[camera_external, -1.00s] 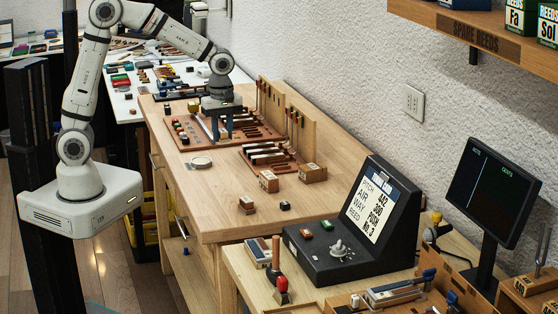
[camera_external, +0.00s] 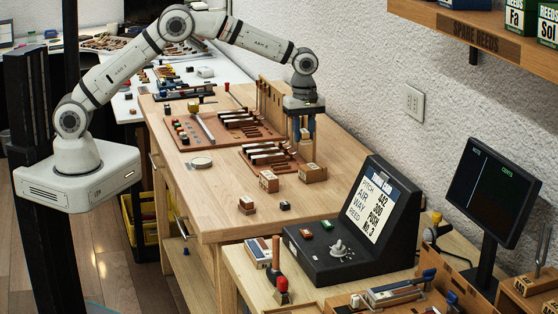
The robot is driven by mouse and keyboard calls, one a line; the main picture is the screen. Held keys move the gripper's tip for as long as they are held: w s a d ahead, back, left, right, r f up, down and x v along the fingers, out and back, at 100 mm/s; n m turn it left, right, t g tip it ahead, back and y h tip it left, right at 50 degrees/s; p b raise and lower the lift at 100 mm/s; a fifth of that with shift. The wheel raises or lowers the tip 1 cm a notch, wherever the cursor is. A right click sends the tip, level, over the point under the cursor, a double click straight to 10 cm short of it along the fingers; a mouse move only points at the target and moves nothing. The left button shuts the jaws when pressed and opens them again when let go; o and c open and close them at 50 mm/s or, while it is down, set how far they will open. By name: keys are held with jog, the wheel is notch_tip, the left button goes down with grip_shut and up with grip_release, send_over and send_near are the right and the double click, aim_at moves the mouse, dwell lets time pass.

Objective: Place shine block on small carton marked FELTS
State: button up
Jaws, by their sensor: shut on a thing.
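My gripper (camera_external: 304,143) points down above the workbench, in front of the upright tool rack. Its blue fingers are shut on a small block (camera_external: 304,134), taken as the shine block, which is mostly hidden between them. Two small wooden cartons stand on the bench: one on the right (camera_external: 313,174), just below my gripper in the picture, and one to its left (camera_external: 268,181). Their labels are too small to read, so I cannot tell which is marked FELTS. The fingers look close above or behind the right carton; the exact gap cannot be told.
The wooden rack (camera_external: 272,105) stands along the wall side. A black console (camera_external: 355,235) stands at right.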

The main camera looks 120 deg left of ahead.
aim_at(303, 167)
notch_tip(303, 167, down, 8)
jog(key=shift+r+p, duration=0.25)
jog(key=shift+p, duration=0.5)
jog(key=shift+f, duration=0.15)
jog(key=o, duration=0.9)
jog(key=shift+o, duration=0.2)
